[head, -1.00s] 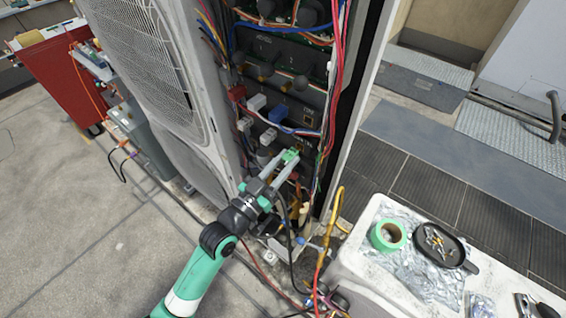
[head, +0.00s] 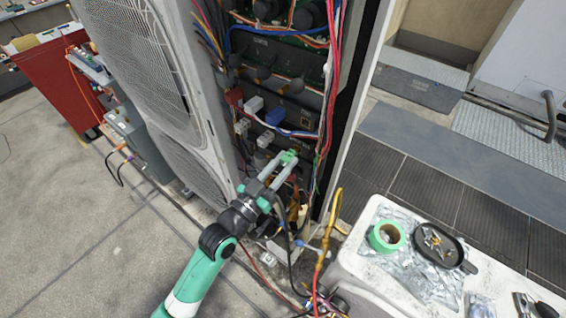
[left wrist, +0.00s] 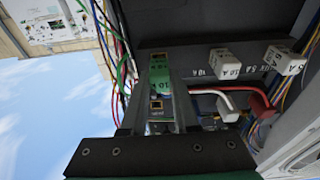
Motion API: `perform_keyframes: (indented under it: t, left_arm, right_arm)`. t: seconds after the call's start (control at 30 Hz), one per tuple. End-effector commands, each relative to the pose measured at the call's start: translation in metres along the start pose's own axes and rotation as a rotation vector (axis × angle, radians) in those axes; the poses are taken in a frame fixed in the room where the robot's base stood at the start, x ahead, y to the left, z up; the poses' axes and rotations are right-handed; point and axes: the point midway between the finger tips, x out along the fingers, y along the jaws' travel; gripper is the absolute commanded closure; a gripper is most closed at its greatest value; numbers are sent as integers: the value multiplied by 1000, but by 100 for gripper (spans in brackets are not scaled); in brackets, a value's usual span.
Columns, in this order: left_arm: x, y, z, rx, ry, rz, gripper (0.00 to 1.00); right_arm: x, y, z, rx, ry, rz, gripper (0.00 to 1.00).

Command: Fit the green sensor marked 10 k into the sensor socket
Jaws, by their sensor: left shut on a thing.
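My left gripper (head: 280,165) is shut on the green sensor (head: 288,157), inside the open lower part of the condenser cabinet (head: 232,155). In the left wrist view the gripper (left wrist: 161,85) has a finger on each side of the sensor (left wrist: 160,78). Its green face carries a white "10" marking. It is close to the dark panel behind it; I cannot tell whether it touches. My right gripper is not in view.
Loose red wires (head: 332,100) hang along the right side. A pale worktop (head: 372,285) at right holds green tape (head: 387,237) and a black dish (head: 440,246).

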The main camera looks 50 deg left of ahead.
Motion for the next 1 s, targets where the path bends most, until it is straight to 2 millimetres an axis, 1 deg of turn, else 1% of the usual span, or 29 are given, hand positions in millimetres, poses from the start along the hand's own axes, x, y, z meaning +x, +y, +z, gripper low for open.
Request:
perform_keyframes:
  t: [1.0]
  left_arm:
    - [15, 0, 2, 0, 0, 0, 100]
  right_arm:
    - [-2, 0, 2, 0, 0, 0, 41]
